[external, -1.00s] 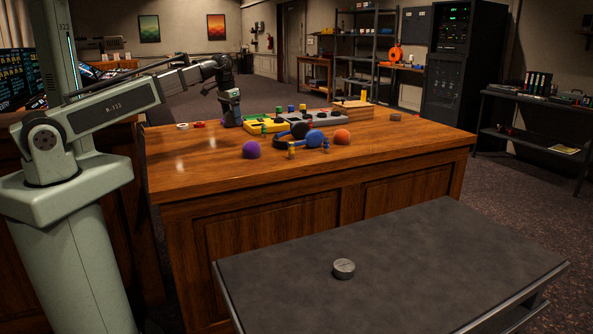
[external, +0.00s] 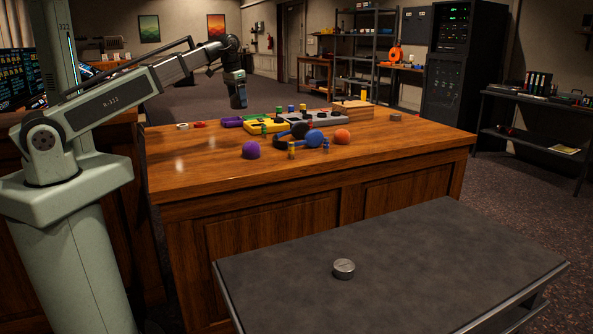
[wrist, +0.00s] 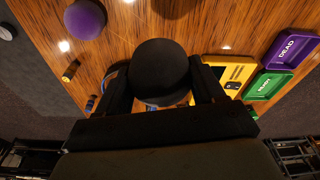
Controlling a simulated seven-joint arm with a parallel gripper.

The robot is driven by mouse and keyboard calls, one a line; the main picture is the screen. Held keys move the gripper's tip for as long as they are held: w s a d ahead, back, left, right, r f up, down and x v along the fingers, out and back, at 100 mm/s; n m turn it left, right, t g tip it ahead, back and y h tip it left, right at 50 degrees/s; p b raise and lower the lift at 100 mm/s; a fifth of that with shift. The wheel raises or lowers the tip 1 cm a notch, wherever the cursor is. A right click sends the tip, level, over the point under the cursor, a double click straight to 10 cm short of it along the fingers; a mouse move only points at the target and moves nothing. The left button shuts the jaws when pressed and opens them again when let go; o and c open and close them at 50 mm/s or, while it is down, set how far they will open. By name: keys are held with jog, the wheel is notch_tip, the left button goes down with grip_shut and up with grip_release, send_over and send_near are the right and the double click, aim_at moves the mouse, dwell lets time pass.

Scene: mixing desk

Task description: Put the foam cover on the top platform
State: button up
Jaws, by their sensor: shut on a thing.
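My gripper (external: 239,103) is raised above the back left of the wooden desk. In the wrist view my gripper (wrist: 162,82) is shut on a round black foam cover (wrist: 160,66), with one finger on each side. In the external view the held cover cannot be told apart from the dark fingers. A wooden block (external: 353,112) stands at the desk's back right and looks like a raised platform; its levels are too small to make out. Other foam covers are a purple one (external: 251,149), a blue one (external: 314,137) and an orange one (external: 342,137).
Dark headphones (external: 287,138) lie mid-desk. Small pegs stand around, including a yellow one (external: 291,151). The desk's front left is clear. A grey table (external: 430,260) stands in front.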

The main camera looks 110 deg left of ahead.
jog(key=w+d+m, duration=0.3)
jog(key=w, duration=1)
jog(key=w+d+m, duration=0.3)
jog(key=w, duration=1)
jog(key=w+d+m, duration=0.2)
jog(key=w+d, duration=0.6)
jog(key=w, duration=0.4)
jog(key=w+d+m+h, duration=0.1)
jog(key=w+d+m, duration=0.2)
jog(key=w+d, duration=0.6)
jog(key=w, duration=0.3)
jog(key=shift+d+m+t+h, duration=0.15)
jog(key=shift+m+t+h, duration=0.15)
jog(key=shift+t, duration=0.1)
jog(key=f, duration=2.6)
jog(key=shift+s+a+f, duration=0.15)
jog(key=shift+a, duration=0.05)
jog(key=shift+f, duration=5.3)
jog(key=shift+f, duration=0.1)
jog(key=o, duration=1)
